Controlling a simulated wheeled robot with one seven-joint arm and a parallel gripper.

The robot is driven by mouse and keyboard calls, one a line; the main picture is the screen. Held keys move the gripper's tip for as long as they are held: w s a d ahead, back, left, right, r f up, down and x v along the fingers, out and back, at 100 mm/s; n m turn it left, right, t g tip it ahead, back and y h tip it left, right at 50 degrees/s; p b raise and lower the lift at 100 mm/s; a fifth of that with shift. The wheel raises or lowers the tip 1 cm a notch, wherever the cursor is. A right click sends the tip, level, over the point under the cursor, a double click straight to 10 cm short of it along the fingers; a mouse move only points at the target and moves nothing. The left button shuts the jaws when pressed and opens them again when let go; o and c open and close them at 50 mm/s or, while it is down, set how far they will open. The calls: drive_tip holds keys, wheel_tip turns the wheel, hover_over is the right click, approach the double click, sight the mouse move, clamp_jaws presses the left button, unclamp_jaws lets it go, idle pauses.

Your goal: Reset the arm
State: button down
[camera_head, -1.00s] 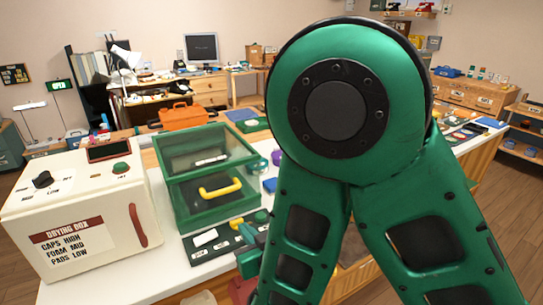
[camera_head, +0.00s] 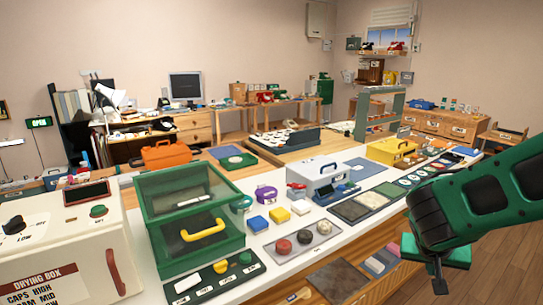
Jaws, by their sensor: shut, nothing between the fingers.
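My green and black arm (camera_head: 490,195) reaches in from the right edge. My gripper (camera_head: 440,286) hangs at its end, pointing down in front of the worktable's right part, over the floor side. Its dark fingers look shut, with nothing held. It is apart from the table and everything on it, though a green block-like part (camera_head: 457,254) behind the fingers partly hides the view there.
The white worktable (camera_head: 150,280) carries a drying box (camera_head: 65,250), a green clear-lidded case (camera_head: 190,262), a grey toolbox (camera_head: 325,178), a yellow toolbox (camera_head: 392,151) and a tray of round pads (camera_head: 325,232). Wooden floor (camera_head: 510,270) is open at right.

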drive_tip(key=s+r+g+y, duration=0.2)
drive_tip(key=s+y, duration=0.1)
drive_tip(key=s, duration=0.7)
drive_tip(key=s+d+r+g+y, duration=0.1)
drive_tip(key=s+r+g+y, duration=0.1)
drive_tip(key=s, duration=0.9)
drive_tip(key=shift+d+r+m+g+y, duration=0.2)
drive_tip(key=shift+d+m+g+y, duration=0.1)
drive_tip(key=shift+y, duration=0.1)
drive_tip(key=shift+w+f, duration=0.25)
drive_tip(key=shift+w, duration=0.4)
